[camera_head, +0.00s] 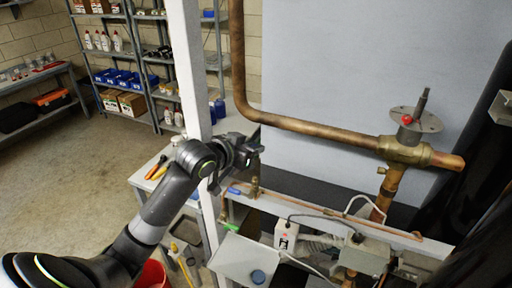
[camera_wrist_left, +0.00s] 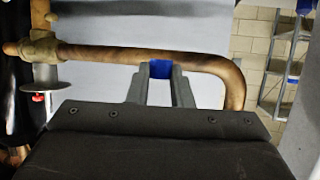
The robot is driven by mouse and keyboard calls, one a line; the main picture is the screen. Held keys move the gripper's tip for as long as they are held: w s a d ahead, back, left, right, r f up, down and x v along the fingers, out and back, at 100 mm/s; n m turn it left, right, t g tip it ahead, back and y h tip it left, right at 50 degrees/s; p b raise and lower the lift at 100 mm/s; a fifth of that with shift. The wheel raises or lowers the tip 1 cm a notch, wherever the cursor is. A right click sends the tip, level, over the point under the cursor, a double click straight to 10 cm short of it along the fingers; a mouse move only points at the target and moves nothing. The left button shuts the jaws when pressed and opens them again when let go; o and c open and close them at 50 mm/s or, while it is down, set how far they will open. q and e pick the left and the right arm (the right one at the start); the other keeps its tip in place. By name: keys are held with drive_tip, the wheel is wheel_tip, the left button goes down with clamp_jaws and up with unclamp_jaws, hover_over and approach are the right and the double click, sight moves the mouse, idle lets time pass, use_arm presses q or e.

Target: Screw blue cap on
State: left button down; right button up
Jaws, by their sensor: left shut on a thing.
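My left gripper (camera_head: 257,143) is in front of the grey panel, to the right of the white post. In the left wrist view, its two fingers (camera_wrist_left: 160,85) are shut on a blue cap (camera_wrist_left: 160,69), which shows between the fingertips. In the head view the held cap cannot be made out. A small upright brass fitting (camera_head: 254,186) stands on the rack below the gripper, apart from it. A second small brass fitting (camera_head: 381,170) sits below the large brass valve (camera_head: 405,152). My right gripper is not in view.
A thick copper pipe (camera_head: 310,129) bends down and runs right to the valve, behind the gripper. The white post (camera_head: 186,60) stands close left of my gripper.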

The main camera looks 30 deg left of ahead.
use_arm(q)
wheel_tip(320, 180, down, 7)
drive_tip(key=b, duration=0.5)
idle(0.3)
drive_tip(key=shift+p, duration=0.35)
drive_tip(key=shift+f, duration=0.1)
idle(0.3)
drive_tip(key=shift+f, duration=0.3)
drive_tip(key=shift+f, duration=0.1)
idle(0.4)
drive_tip(key=shift+f, duration=0.85)
idle(0.9)
